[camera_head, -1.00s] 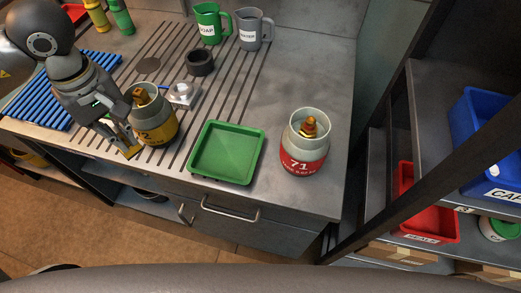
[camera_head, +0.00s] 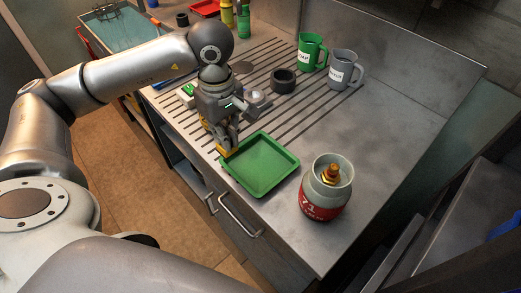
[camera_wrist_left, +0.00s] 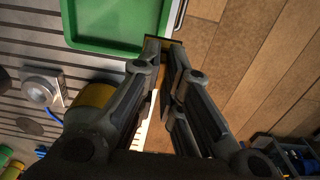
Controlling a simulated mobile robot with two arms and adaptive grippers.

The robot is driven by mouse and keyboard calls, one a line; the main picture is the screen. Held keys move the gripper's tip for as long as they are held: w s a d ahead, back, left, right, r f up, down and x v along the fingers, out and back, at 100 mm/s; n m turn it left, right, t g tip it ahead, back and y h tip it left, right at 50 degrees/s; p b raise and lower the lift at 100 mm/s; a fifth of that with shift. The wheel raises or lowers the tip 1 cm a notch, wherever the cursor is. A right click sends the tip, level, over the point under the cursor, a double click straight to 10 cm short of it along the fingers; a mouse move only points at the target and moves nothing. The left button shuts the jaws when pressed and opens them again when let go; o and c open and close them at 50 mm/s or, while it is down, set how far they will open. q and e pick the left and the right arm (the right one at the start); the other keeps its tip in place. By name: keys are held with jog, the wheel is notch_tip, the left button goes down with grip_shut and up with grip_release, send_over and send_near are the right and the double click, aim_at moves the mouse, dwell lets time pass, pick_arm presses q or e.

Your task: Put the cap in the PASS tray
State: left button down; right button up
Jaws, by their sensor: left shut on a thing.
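The green tray (camera_head: 262,164) lies empty on the steel bench; no PASS label is readable on it. It also shows in the left wrist view (camera_wrist_left: 115,25). My left gripper (camera_head: 226,150) points down beside the tray's left edge. In the left wrist view its fingertips (camera_wrist_left: 163,41) are close together at the tray's near edge. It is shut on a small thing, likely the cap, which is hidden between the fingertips. My right gripper is not in view.
A red-labelled gas bottle (camera_head: 326,187) stands right of the tray. A yellow bottle (camera_wrist_left: 93,97) is close to my left fingers. A black ring (camera_head: 283,80), a green mug (camera_head: 312,51) and a grey mug (camera_head: 344,70) stand further back. The bench right of the mugs is clear.

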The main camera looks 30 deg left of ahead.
pick_arm(q)
jog(key=w+d+f, duration=0.1)
jog(key=w+f, duration=0.1)
jog(key=w+d+f+p, duration=0.1)
jog(key=w+d+f, duration=0.1)
jog(key=w+d+f+p, duration=0.1)
jog(key=d+f, duration=0.1)
jog(key=shift+w+f, duration=0.4)
notch_tip(320, 180, down, 3)
jog(key=shift+w+d+f+p, duration=0.1)
jog(key=shift+w+d+p, duration=0.05)
jog(key=shift+p, duration=1.05)
jog(key=shift+f, duration=0.25)
jog(key=shift+f+b, duration=0.15)
jog(key=shift+b, duration=0.2)
jog(key=c, duration=1.6)
grip_release()
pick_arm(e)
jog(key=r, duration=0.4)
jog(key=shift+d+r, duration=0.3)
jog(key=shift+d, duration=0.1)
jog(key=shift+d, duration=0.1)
